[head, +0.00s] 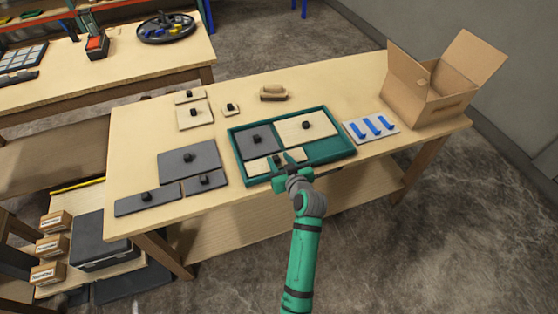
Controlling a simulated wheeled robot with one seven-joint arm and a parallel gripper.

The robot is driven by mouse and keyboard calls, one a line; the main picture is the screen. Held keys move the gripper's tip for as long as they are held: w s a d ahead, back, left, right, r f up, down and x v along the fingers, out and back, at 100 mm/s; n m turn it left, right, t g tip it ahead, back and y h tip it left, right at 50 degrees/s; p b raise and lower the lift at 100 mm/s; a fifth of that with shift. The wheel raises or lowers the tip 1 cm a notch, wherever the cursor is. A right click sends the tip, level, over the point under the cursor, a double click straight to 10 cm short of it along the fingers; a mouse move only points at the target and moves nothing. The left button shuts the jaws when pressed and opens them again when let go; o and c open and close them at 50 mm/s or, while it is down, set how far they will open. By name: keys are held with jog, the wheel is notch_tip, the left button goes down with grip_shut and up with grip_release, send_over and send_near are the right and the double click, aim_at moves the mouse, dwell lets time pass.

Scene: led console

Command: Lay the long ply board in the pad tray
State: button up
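The green pad tray (345,152) lies on the workbench. A long, narrow ply board (258,167) with a dark knob lies along the tray's near left part; it looks flat, but whether it rests fully on the floor is unclear. My gripper (283,163) is over this board's right part, close to its knob. The gripper partly hides the board, and its finger opening is too small to judge. A larger ply board (318,130) sits at the tray's far right and a grey board (255,143) at its far left.
Loose ply boards (194,119) and grey boards (180,165) lie left of the tray. A wooden-handled brush (273,93) lies behind it. A pad with blue strips (371,128) and an open carton (430,95) stand right. The tray's near right floor (325,153) is bare.

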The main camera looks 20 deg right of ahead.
jog(key=shift+r, duration=0.15)
jog(key=v, duration=1.1)
jog(key=s+a+f+m+h, duration=0.1)
jog(key=s+a+f, duration=0.4)
jog(key=s, duration=0.3)
jog(key=s+a+f+m+h, duration=0.1)
jog(key=s+a+f, duration=0.4)
jog(key=s, duration=0.3)
jog(key=s+a+r+t, duration=0.1)
jog(key=s+a+r, duration=0.2)
jog(key=s, duration=0.6)
jog(key=s+a+r+n+y, duration=0.1)
jog(key=s+a+r, duration=0.3)
jog(key=s+a, duration=0.3)
jog(key=s, duration=0.3)
jog(key=shift+r+n+t+y, duration=0.3)
jog(key=shift+t, duration=0.1)
